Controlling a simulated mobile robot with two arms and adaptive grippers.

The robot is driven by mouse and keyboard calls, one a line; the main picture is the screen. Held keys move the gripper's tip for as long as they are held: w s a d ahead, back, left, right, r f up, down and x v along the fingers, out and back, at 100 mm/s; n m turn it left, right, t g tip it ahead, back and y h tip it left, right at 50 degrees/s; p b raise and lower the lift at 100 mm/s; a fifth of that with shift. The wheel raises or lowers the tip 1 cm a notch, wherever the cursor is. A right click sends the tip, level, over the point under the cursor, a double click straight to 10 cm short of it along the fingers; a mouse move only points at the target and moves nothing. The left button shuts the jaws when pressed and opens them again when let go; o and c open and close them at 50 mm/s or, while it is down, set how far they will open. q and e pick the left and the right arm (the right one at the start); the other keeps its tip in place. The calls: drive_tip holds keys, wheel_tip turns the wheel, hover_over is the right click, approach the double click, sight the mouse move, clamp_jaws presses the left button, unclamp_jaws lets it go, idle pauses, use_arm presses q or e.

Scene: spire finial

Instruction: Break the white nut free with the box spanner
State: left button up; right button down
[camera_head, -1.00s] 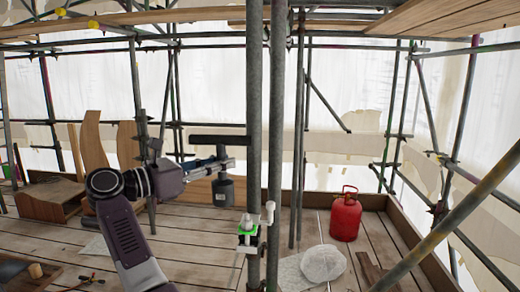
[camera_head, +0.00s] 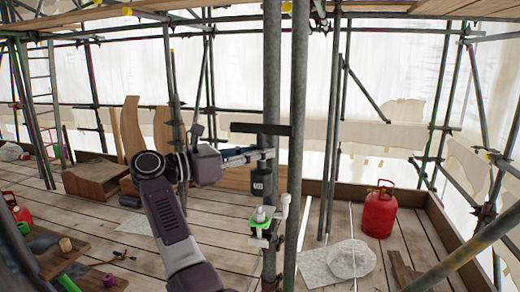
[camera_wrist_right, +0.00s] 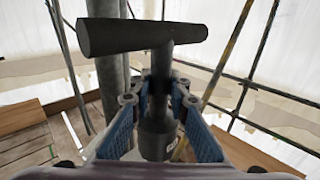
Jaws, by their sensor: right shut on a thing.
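My right gripper (camera_head: 262,154) is shut on the shaft of the black box spanner. The spanner stands upright with its T-bar handle (camera_head: 260,128) level on top and its socket (camera_head: 258,183) pointing down. In the right wrist view the blue-padded fingers (camera_wrist_right: 165,95) close around the shaft, below the handle (camera_wrist_right: 140,36). The white nut (camera_head: 261,214) sits on a scaffold clamp with a bright green part (camera_head: 262,225), just below the socket in the head view. I cannot tell whether socket and nut touch. The wrist view hides the nut. My left gripper is not in view.
Upright scaffold tubes (camera_head: 298,110) stand close beside the spanner. A red gas bottle (camera_head: 379,210) and a whitish sack (camera_head: 351,259) are on the plank floor at right. Curved wooden boards (camera_head: 132,135) stand at left. A bench with small items (camera_head: 62,253) is at lower left.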

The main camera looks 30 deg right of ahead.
sight(258, 169)
drive_tip(key=shift+a+f, duration=0.3)
drive_tip(key=shift+a, duration=0.05)
drive_tip(key=shift+f, duration=0.2)
drive_tip(key=shift+d+f+b, duration=0.2)
drive_tip(key=shift+f+b, duration=0.15)
drive_tip(key=shift+f, duration=0.3)
drive_tip(key=shift+a+f, duration=0.15)
drive_tip(key=shift+f, duration=0.6)
drive_tip(key=shift+f+b, duration=0.45)
drive_tip(key=shift+f, duration=1.8)
drive_tip(key=shift+n+t+p, duration=1.6)
drive_tip(key=shift+t+p, duration=1)
drive_tip(key=shift+p, duration=1.15)
drive_tip(key=shift+f+n+t+y, duration=0.1)
drive_tip(key=shift+n+t+y, duration=0.3)
drive_tip(key=shift+n+t, duration=0.3)
drive_tip(key=shift+s+n+t+y+p, duration=0.1)
drive_tip(key=shift+n+t+y+p, duration=0.4)
drive_tip(key=shift+t, duration=0.6)
drive_tip(key=shift+n+t+y+p, duration=0.95)
drive_tip(key=shift+n+t, duration=0.35)
drive_tip(key=shift+t, duration=0.3)
